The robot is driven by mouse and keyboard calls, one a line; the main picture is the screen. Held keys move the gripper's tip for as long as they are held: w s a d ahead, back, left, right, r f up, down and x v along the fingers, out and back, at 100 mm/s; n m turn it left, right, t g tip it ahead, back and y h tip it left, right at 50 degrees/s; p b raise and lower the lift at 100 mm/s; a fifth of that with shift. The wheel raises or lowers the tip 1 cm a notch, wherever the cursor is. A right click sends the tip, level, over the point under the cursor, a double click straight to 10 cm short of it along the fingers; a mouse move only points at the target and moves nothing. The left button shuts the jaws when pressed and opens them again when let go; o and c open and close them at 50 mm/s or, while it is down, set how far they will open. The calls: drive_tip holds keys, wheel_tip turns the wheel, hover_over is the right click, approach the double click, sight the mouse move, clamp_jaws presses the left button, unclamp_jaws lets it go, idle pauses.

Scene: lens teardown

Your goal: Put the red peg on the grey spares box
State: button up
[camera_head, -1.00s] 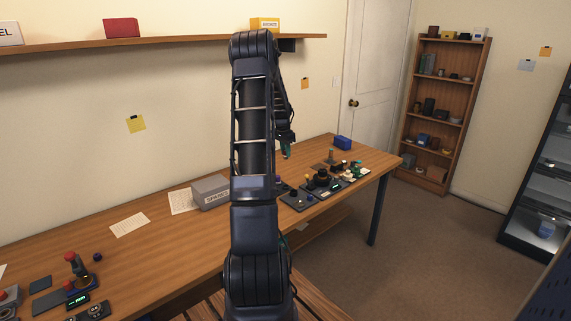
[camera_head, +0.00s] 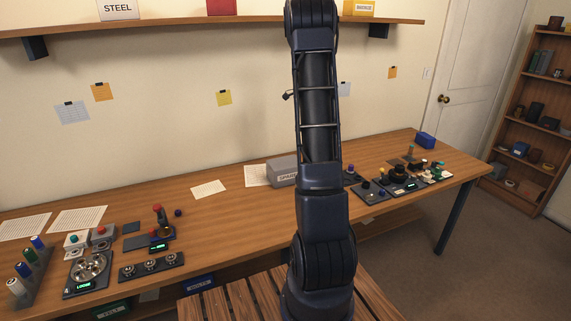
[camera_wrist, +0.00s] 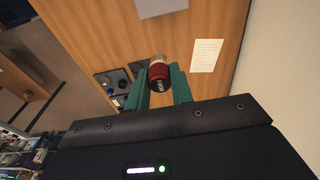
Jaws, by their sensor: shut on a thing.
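The red peg (camera_wrist: 159,71) shows in the wrist view, with a pale band at its far end and a dark face with small marks toward me. My gripper (camera_wrist: 160,88) has green fingers, one on each side of the peg, and is shut on it. The grey spares box (camera_head: 281,173) stands on the desk in the head view, its right part hidden behind my arm. A grey block at the top edge of the wrist view looks like the same box (camera_wrist: 162,7), apart from the peg. My gripper is hidden in the head view.
The wooden desk (camera_head: 225,215) has bare room left of the box, with paper sheets (camera_head: 208,188) near it. Several dark device trays (camera_head: 403,187) stand right of my arm. More devices (camera_head: 88,272) fill the left end. A shelf (camera_head: 190,22) runs above.

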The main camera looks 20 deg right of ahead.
wheel_tip(320, 180, up, 2)
hover_over(286, 162)
drive_tip(key=f, duration=1.9)
drive_tip(key=shift+a+f, duration=0.2)
drive_tip(key=shift+a, duration=0.1)
drive_tip(key=o, duration=0.9)
drive_tip(key=shift+f, duration=0.1)
drive_tip(key=shift+o, duration=0.2)
